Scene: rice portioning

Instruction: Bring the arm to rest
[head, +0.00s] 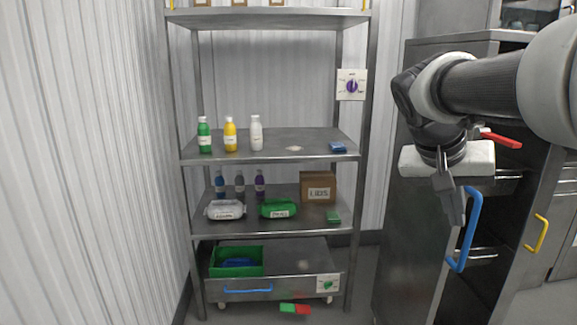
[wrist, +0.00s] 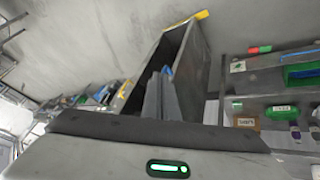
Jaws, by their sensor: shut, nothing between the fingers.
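My gripper (head: 455,205) hangs from my dark and white arm at the right of the head view, with its fingers pointing down. Its fingers are together, with nothing between them. In the wrist view the closed fingers (wrist: 161,95) stand up at the middle. In the head view the gripper is in front of the grey cabinet (head: 405,225), close to a blue handle (head: 466,235); I cannot tell whether they touch.
A metal shelf rack (head: 265,228) stands left of my arm, holding bottles, bags, a box marked "LIDS" (head: 318,187) and a green bin (head: 236,262). A yellow handle (head: 537,235) and a red handle (head: 502,140) are at the right. A green and red item (head: 295,308) lies on the floor.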

